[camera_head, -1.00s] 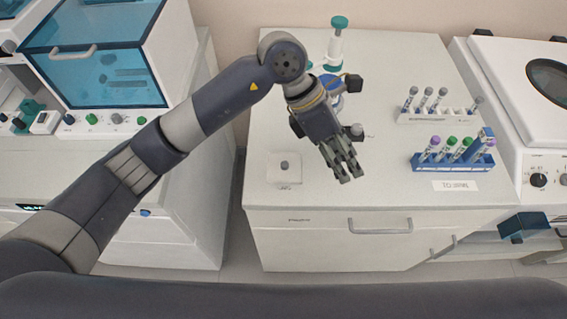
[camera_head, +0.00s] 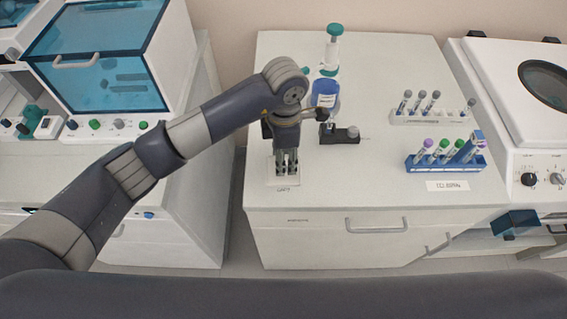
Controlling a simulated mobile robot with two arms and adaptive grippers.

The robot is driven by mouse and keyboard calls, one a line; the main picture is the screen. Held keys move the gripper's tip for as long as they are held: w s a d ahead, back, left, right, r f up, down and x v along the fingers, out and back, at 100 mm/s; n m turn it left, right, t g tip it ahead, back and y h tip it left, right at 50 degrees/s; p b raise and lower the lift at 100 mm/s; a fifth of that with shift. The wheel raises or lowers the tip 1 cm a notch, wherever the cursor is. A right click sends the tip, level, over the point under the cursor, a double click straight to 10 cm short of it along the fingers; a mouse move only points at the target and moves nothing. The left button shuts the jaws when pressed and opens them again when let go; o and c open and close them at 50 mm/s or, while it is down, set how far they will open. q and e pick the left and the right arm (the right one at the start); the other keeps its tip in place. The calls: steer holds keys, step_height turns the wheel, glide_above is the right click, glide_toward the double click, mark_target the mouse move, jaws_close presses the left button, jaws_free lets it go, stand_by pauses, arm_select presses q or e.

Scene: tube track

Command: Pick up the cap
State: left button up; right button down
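My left gripper (camera_head: 286,171) points down over the small white pad (camera_head: 272,184) near the left front of the white cabinet top. The cap itself is hidden behind the gripper's fingers. The two fingers look close together, but whether they are open or shut around the cap cannot be made out. My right gripper is not in view.
A small dark device (camera_head: 345,135) and a blue-labelled jar (camera_head: 323,94) stand behind and right of the gripper. A blue rack (camera_head: 447,163) with capped tubes and a white rack (camera_head: 432,117) stand at right. The middle front of the top is clear.

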arm_select(q)
steer(key=shift+f+p, duration=0.35)
steer(key=shift+f, duration=1.2)
steer(key=shift+c, duration=0.5)
steer(key=c, duration=0.7)
steer(key=shift+o, duration=0.2)
